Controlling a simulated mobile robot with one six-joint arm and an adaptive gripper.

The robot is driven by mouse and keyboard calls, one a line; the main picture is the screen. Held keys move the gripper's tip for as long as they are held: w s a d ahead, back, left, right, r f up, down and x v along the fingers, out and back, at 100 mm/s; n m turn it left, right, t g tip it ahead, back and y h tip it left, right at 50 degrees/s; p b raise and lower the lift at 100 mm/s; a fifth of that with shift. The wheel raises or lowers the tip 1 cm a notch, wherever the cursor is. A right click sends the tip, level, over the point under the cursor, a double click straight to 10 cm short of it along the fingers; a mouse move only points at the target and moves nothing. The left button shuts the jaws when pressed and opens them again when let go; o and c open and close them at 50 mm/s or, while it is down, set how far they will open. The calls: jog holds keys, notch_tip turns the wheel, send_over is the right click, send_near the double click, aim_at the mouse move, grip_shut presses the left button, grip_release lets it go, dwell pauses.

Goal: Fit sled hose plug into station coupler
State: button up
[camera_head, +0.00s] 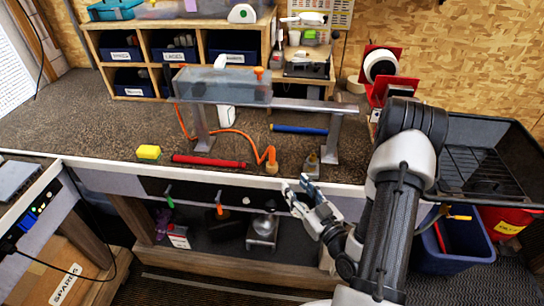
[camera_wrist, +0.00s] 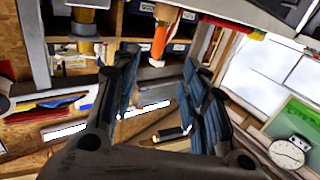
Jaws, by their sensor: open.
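The orange hose (camera_head: 240,134) runs from the clear sled box (camera_head: 226,84) on the metal rail down to the bench top. Its tan end, apparently the plug (camera_head: 271,168), stands near the bench's front edge. In the wrist view, an orange tapered piece with a tan end (camera_wrist: 160,42) shows beyond the fingers. A grey fitting with a yellowish top (camera_head: 312,162) stands at the foot of the right rail post; I cannot tell whether it is the station coupler. My gripper (camera_head: 298,188) is open and empty at the bench's front edge, right of the hose end; it also shows in the wrist view (camera_wrist: 160,95).
The rail's right post (camera_head: 331,140) stands behind my gripper. A black tray (camera_head: 485,170) is at the right. The bench's left part is clear.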

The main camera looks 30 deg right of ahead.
aim_at(274, 158)
jog(key=w, duration=0.7)
jog(key=w+b, duration=0.1)
jog(key=w, duration=0.2)
jog(key=shift+w+a, duration=0.2)
jog(key=shift+a, duration=0.05)
jog(key=w+b, duration=0.1)
jog(key=w, duration=0.4)
jog(key=shift+w+f, duration=0.15)
jog(key=shift+f, duration=0.05)
jog(key=shift+c, duration=0.5)
grip_shut()
